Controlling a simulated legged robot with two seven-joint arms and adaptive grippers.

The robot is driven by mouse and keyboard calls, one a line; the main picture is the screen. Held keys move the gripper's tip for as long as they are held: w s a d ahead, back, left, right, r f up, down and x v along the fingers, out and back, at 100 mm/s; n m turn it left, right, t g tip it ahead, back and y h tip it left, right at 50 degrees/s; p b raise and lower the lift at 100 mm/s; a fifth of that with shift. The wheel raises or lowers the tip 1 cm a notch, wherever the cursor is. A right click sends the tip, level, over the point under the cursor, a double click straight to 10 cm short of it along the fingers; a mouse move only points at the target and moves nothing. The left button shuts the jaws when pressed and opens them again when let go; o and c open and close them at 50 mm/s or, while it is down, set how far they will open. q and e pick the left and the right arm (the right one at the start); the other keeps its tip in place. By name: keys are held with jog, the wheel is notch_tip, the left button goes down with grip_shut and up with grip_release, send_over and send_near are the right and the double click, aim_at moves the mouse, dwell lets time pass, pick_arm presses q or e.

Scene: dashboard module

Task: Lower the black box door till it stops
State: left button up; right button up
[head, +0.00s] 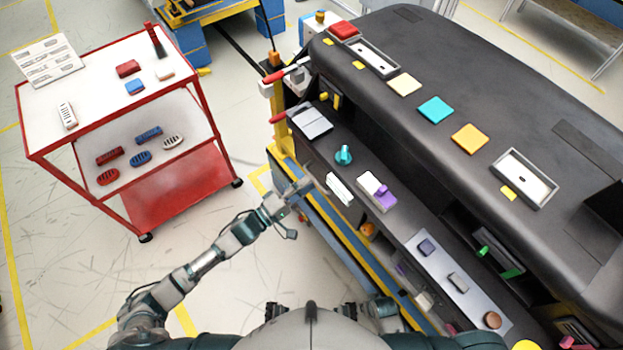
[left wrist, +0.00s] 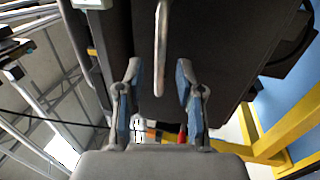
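My left gripper (head: 288,207) is beside the front of the dashboard module, left of its lower shelf. I cannot tell the door's angle, and I cannot pick the door out in the head view. My right gripper does not show.
The black dashboard (head: 440,75) fills the right, with coloured squares on top and small parts on its lower shelf. A yellow and blue frame (head: 345,240) runs along its front. A red-framed cart (head: 190,95) stands at the left. Open floor lies between.

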aim_at(314, 179)
pick_arm(q)
jog(key=d, duration=0.1)
jog(key=w+d, duration=0.1)
jog(key=d, duration=0.1)
jog(key=shift+w+d+r, duration=0.2)
jog(key=shift+r, duration=0.05)
jog(key=shift+a, duration=0.35)
jog(key=c, duration=0.7)
jog(key=shift+a, duration=0.1)
grip_shut()
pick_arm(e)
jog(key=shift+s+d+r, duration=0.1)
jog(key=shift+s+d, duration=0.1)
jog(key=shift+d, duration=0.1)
pick_arm(q)
jog(key=shift+f, duration=0.1)
